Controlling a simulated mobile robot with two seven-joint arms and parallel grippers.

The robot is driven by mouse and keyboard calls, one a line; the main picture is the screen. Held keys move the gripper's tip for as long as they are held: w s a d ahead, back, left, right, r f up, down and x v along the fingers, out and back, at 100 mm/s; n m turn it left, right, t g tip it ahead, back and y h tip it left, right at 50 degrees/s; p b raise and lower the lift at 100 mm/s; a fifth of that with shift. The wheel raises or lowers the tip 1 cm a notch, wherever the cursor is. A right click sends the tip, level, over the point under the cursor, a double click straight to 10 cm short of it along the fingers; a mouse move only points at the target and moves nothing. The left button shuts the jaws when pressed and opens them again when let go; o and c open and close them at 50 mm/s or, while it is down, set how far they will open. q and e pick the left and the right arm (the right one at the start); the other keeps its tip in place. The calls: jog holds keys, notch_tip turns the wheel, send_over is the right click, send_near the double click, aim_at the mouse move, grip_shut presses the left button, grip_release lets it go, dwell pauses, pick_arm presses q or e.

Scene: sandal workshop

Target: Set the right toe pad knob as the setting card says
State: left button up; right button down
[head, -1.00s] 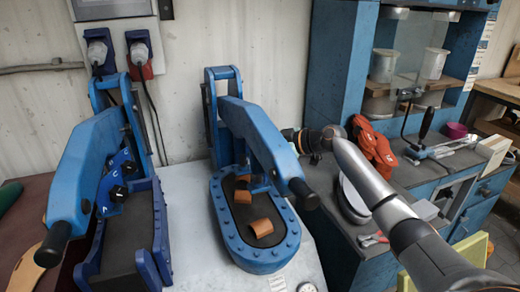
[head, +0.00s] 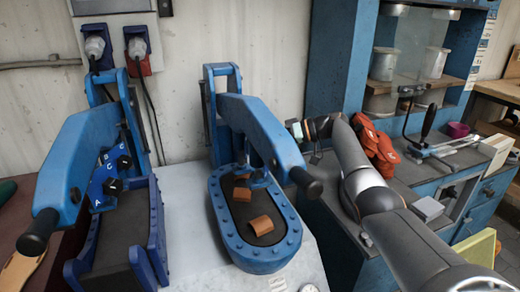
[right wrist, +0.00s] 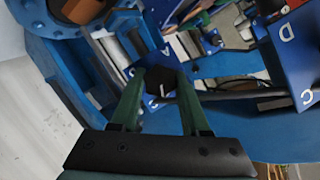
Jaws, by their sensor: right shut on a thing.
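My right gripper (right wrist: 160,92) has two green fingers shut on a black knob (right wrist: 160,78) with a white pointer line. The knob sits on a blue plate, with an A beside it in the right wrist view. In the head view my right wrist (head: 310,129) is behind the arm of the right-hand blue press (head: 262,130), which hides the fingertips and held knob. The left-hand blue press (head: 88,160) carries a lettered plate with black knobs (head: 124,162). A small pale card (head: 277,284) lies at the front, too small to read. My left gripper is not in view.
Orange-brown leather pieces (head: 261,225) lie on the right press's dark bed. Another blue plate with D and C (right wrist: 290,50) is close to the right finger. A workbench (head: 405,172) with a red tool (head: 376,143) stands at the right.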

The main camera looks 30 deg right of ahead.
jog(key=shift+f+m+y+b, duration=0.3)
jog(key=shift+m+b, duration=0.2)
jog(key=shift+b, duration=0.3)
jog(key=shift+r+m+b, duration=0.1)
jog(key=shift+m+b, duration=0.2)
jog(key=shift+b, duration=0.3)
jog(key=shift+m+y+b, duration=0.3)
jog(key=shift+b, duration=0.15)
jog(key=shift+r, duration=0.1)
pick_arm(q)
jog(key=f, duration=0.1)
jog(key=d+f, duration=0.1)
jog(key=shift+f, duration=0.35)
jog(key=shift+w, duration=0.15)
pick_arm(e)
jog(key=shift+c, duration=1.9)
grip_release()
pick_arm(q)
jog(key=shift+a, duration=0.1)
